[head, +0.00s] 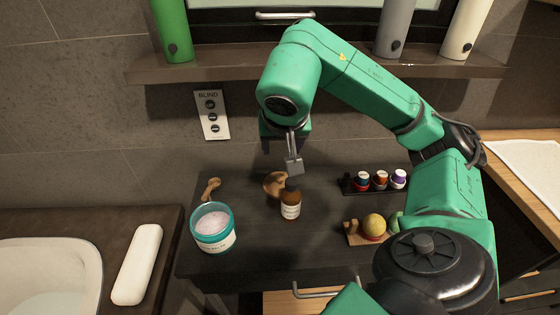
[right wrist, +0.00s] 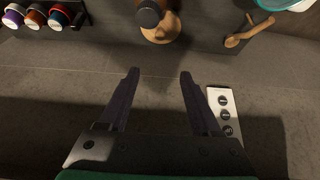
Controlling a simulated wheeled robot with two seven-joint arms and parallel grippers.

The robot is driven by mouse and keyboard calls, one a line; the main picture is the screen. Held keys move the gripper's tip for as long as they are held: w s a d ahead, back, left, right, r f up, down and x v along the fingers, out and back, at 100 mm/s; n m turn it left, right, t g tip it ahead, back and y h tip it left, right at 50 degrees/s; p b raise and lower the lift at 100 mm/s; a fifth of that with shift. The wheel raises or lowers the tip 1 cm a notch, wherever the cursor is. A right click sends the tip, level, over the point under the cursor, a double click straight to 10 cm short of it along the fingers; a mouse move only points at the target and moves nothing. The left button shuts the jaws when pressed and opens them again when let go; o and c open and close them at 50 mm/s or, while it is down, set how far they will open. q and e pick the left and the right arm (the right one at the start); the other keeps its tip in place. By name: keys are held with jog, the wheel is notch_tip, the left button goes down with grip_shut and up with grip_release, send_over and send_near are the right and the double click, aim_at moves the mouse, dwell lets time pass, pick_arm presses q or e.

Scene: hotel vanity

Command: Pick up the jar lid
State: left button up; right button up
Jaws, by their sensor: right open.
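A round wooden piece, which looks like the jar lid (head: 274,184), lies on the dark vanity top behind a brown bottle (head: 291,207) with a dark cap. The bottle partly hides it in the head view. In the right wrist view, the wooden lid (right wrist: 169,30) shows at the top, partly covered by the bottle's cap. The open teal jar (head: 214,241) holds pale contents and stands to the left. My right gripper (head: 280,156) is open and empty, above and behind the lid; its spread fingers (right wrist: 160,74) point towards it. My left gripper is not in view.
A wooden scoop (head: 211,188) lies behind the jar. A rack of small bottles (head: 380,181) and a wooden tray (head: 356,239) with a yellow ball stand right. A shelf (head: 300,66) with tall bottles crosses the wall above. A white sink (head: 45,270) is left.

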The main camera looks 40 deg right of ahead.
aim_at(280, 176)
jog(key=b+x, duration=0.1)
jog(key=x, duration=0.5)
jog(key=s+b+x, duration=0.1)
jog(key=x, duration=0.5)
jog(key=f+b+x, duration=0.1)
jog(key=x, duration=0.4)
jog(key=shift+a+f+b, duration=0.25)
jog(key=shift+f+b, duration=0.05)
jog(key=shift+b, duration=0.1)
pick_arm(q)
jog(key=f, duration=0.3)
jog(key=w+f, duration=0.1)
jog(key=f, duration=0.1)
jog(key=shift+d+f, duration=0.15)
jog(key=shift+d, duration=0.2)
pick_arm(e)
jog(key=shift+r, duration=0.1)
grip_shut()
